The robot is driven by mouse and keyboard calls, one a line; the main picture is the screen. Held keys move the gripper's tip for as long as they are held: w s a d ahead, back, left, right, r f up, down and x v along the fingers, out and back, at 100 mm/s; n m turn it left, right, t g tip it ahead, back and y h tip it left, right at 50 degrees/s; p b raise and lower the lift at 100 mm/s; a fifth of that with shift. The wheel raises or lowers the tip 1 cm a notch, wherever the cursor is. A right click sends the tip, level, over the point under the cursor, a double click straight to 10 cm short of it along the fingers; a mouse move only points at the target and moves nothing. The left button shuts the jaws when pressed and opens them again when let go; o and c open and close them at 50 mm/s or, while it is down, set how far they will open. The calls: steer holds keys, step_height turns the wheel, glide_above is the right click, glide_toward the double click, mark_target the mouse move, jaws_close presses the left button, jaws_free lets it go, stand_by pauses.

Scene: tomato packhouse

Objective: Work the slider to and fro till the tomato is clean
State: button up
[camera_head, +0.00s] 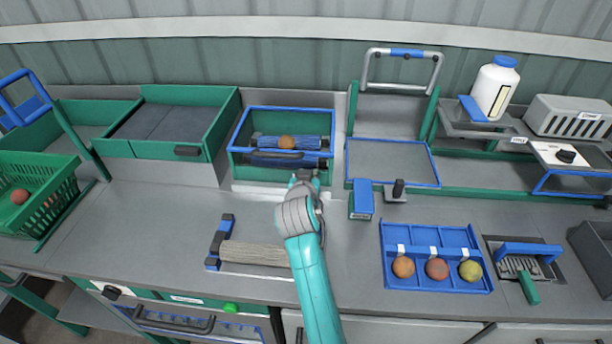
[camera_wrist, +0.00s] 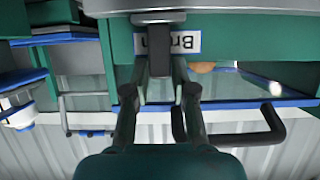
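The tomato (camera_head: 287,142), orange-brown, rests on blue roller brushes (camera_head: 308,143) inside the brush box (camera_head: 233,150), a green box with a blue rim. Its surface is too small to judge for dirt. My gripper (camera_head: 306,178) is at the box's front, right of its middle. In the wrist view, which looks upside down, a dark upright slider knob (camera_wrist: 159,48) stands between the fingertips of my gripper (camera_wrist: 160,75), beside a label partly hidden by it. Whether the fingers press on the knob is unclear. Part of an orange-brown round thing (camera_wrist: 203,67) shows behind the box front.
A dark bent handle (camera_wrist: 255,138) lies close to the fingers. Right of the box are a blue-rimmed tray (camera_head: 390,183) and a blue block (camera_head: 362,200). A blue rack (camera_head: 430,238) holds three round fruits. A bristle brush (camera_head: 253,253) lies in front.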

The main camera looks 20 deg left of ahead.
steer(key=shift+o, duration=1.2)
steer(key=shift+a, duration=0.15)
